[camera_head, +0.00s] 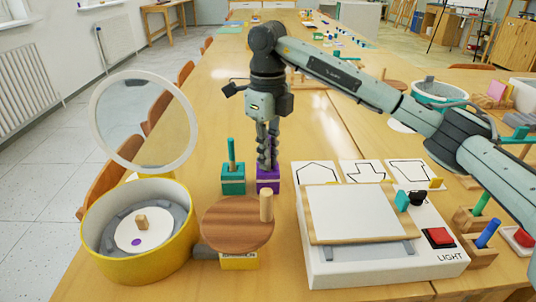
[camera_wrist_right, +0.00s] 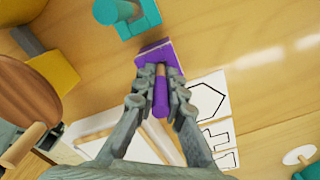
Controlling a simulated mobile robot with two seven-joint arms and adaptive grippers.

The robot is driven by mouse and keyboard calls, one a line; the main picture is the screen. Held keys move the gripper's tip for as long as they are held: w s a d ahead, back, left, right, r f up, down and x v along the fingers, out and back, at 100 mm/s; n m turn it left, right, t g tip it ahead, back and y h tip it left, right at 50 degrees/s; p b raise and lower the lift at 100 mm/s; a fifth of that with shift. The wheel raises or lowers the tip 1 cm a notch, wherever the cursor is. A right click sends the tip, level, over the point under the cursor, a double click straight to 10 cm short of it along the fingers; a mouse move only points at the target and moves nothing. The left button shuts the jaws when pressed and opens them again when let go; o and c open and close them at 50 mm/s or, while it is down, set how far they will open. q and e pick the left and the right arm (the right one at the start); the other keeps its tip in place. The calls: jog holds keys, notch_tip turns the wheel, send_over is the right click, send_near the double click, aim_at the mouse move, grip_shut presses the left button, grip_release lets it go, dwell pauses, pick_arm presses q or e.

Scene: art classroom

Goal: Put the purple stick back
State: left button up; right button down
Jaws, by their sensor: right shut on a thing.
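The purple stick (camera_wrist_right: 160,98) is between the fingers of my right gripper (camera_wrist_right: 160,88), which is shut on it. The purple holder block (camera_wrist_right: 150,52) lies just beyond the fingertips in the right wrist view, and the stick points toward it. In the head view my right gripper (camera_head: 268,163) reaches straight down onto the purple block (camera_head: 268,185), with its fingertips at the block's top. The fingers hide most of the stick there, so I cannot tell how deep it sits in the block. My left gripper is not in view.
A teal block with a teal stick (camera_head: 232,178) stands close left of the purple block. A round wooden disc (camera_head: 236,224), a yellow drum (camera_head: 140,255) and a white light box (camera_head: 385,268) stand in front. Shape cards (camera_head: 316,174) lie to the right.

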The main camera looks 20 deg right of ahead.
jog(key=shift+f, duration=0.15)
jog(key=c, duration=1.6)
grip_release()
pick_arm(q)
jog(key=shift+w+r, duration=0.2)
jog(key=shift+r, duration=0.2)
